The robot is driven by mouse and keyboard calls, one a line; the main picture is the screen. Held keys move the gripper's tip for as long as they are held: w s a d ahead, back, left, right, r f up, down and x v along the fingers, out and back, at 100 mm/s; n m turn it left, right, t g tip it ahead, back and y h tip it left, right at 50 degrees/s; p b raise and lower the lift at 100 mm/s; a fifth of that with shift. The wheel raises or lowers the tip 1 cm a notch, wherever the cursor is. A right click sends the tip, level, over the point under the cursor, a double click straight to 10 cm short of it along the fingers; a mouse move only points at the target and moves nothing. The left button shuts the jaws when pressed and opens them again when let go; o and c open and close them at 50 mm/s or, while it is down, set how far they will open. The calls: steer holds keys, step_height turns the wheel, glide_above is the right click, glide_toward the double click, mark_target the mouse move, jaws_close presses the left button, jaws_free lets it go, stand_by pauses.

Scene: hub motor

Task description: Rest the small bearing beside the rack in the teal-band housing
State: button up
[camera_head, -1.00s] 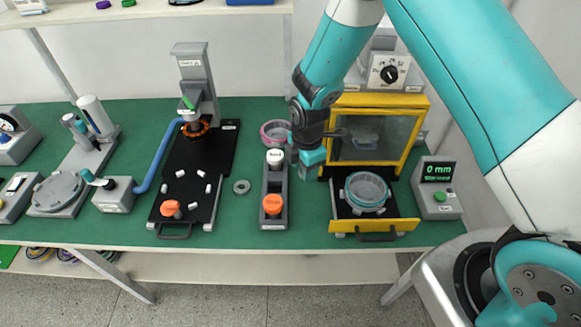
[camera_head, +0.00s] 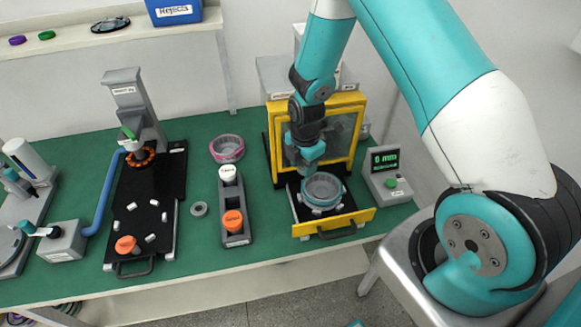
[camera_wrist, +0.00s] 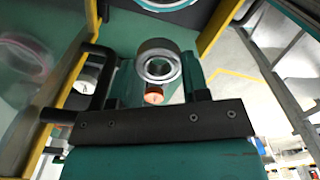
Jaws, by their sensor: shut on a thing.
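In the wrist view my gripper (camera_wrist: 155,95) is shut on a grey metal ring, the small bearing (camera_wrist: 157,62). In the head view my gripper (camera_head: 312,168) is in front of the yellow cabinet's glass, just above the back of the teal-band housing (camera_head: 321,205). The bearing is hard to make out there. The housing is a round open cup in the pulled-out drawer. Its rim (camera_wrist: 165,3) shows at the top edge of the wrist view. The rack (camera_head: 236,212) stands left of the drawer with a white and an orange cap.
Another grey ring (camera_head: 199,209) lies left of the rack. A pink-band housing (camera_head: 227,148) stands behind the rack. The yellow cabinet (camera_head: 355,100) has a dark door handle (camera_wrist: 90,75) close to my gripper. A display box (camera_head: 388,178) stands at right.

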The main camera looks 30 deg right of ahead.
steer(key=d, duration=0.7)
steer(key=f+b, duration=0.1)
steer(key=f, duration=0.1)
steer(key=f+b, duration=0.4)
steer(key=f, duration=0.1)
steer(key=shift+s+a, duration=0.35)
steer(key=shift+a, duration=0.05)
steer(key=shift+f+b, duration=0.8)
steer(key=shift+f, duration=0.1)
steer(key=shift+d+f+b, duration=0.1)
steer(key=shift+f+b, duration=0.6)
steer(key=shift+f, duration=0.15)
steer(key=shift+f, duration=0.1)
steer(key=shift+f+b, duration=0.5)
steer(key=shift+f, duration=0.1)
steer(key=shift+f+b, duration=0.4)
steer(key=shift+f, duration=0.05)
